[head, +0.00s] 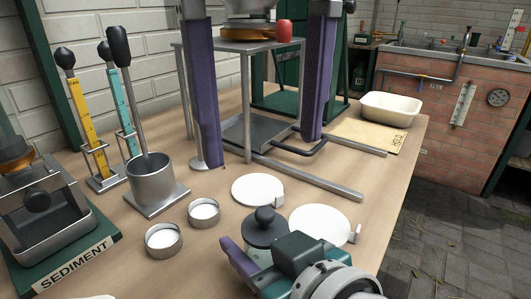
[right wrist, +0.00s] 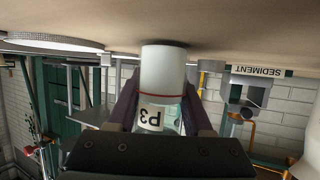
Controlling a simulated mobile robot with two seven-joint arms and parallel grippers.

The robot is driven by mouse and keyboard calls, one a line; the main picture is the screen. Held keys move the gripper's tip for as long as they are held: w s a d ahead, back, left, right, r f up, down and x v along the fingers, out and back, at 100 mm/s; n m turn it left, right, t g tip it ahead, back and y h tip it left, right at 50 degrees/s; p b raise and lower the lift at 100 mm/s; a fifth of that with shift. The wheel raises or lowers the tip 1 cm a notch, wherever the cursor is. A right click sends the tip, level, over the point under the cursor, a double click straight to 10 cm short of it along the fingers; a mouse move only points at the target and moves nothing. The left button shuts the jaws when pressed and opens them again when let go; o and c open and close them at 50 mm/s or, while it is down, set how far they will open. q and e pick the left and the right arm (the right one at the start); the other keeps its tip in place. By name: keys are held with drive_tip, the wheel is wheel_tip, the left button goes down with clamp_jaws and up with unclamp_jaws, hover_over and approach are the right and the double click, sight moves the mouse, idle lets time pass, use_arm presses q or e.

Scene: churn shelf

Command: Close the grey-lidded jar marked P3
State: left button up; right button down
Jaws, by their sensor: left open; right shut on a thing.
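The jar marked P3 (right wrist: 163,75) stands upright on the bench, shown upside down in the right wrist view. It has white contents, a red line and a white P3 label. My right gripper (right wrist: 165,105) is shut around it; its teal body fills the bottom of the head view. In the head view a dark grey lid (head: 265,234) with a round knob sits over the jar's top beside the right gripper. I cannot tell whether it is fully seated. My left gripper (head: 260,148) hangs from above, its purple fingers wide apart, empty, behind the jar.
White discs (head: 257,189) lie behind and right of the jar. Two small metal cups (head: 163,240), a steel pot (head: 152,183) and the SEDIMENT stand (head: 76,265) are left. A steel stand (head: 246,110) is behind. A cream basin (head: 391,108) sits back right.

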use_arm(q)
wheel_tip(320, 180, up, 2)
drive_tip(key=shift+r, duration=0.2)
use_arm(e)
drive_tip(key=shift+c, duration=1.2)
unclamp_jaws()
drive_tip(key=p+v, duration=0.2)
drive_tip(key=v, duration=0.7)
drive_tip(key=shift+p, duration=0.35)
use_arm(q)
drive_tip(key=shift+r, duration=1.35)
use_arm(e)
drive_tip(key=shift+s+d+r, duration=0.15)
drive_tip(key=shift+s+d, duration=0.05)
drive_tip(key=shift+s, duration=0.2)
